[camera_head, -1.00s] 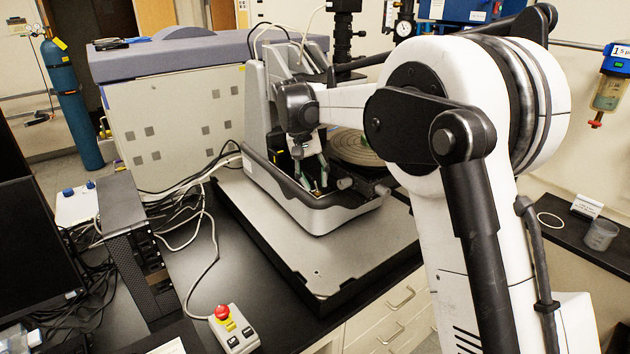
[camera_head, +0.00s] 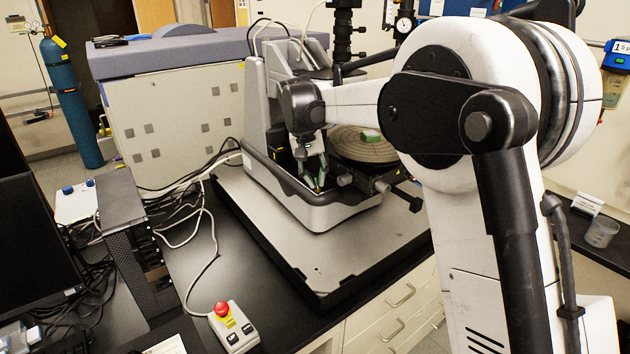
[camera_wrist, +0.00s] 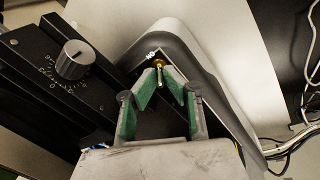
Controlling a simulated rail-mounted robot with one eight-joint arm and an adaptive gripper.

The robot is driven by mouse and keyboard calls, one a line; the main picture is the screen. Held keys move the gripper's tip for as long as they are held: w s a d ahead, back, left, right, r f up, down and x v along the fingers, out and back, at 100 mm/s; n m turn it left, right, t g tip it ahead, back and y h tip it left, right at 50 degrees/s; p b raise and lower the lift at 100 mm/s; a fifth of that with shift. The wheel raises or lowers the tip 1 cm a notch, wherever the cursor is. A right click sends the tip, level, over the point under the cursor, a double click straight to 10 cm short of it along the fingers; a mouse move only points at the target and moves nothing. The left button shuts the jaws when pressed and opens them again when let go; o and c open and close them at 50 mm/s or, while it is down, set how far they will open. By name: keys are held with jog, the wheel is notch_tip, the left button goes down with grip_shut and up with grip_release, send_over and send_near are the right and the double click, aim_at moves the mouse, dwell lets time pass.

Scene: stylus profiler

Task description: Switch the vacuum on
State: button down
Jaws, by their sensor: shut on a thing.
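The vacuum switch (camera_wrist: 160,75) is a small metal toggle with a brass-coloured base, in the inner corner of the profiler's grey base, beside a small white label (camera_wrist: 152,54). My gripper (camera_wrist: 163,77) has green-lined fingers and is shut on the toggle lever, which shows between the fingertips. In the head view my gripper (camera_head: 315,180) reaches down inside the front rim of the profiler (camera_head: 325,212). The switch itself is hidden there, and I cannot read its setting.
A black block with a round graduated knob (camera_wrist: 75,59) lies left of my fingers in the wrist view. The round stage (camera_head: 350,145) carries a small green piece (camera_head: 370,135). A red-button box (camera_head: 232,326) stands on the bench, with cables (camera_head: 205,255) behind.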

jog(key=shift+d, duration=0.1)
dwell(0.3)
jog(key=c, duration=1.8)
grip_release()
jog(key=shift+c, duration=0.2)
jog(key=shift+s+r, duration=0.1)
jog(key=shift+r, duration=0.05)
jog(key=v, duration=1.1)
jog(key=shift+s+r, duration=0.2)
jog(key=shift+r, duration=0.2)
jog(key=shift+d, duration=0.1)
jog(key=shift+c, duration=0.5)
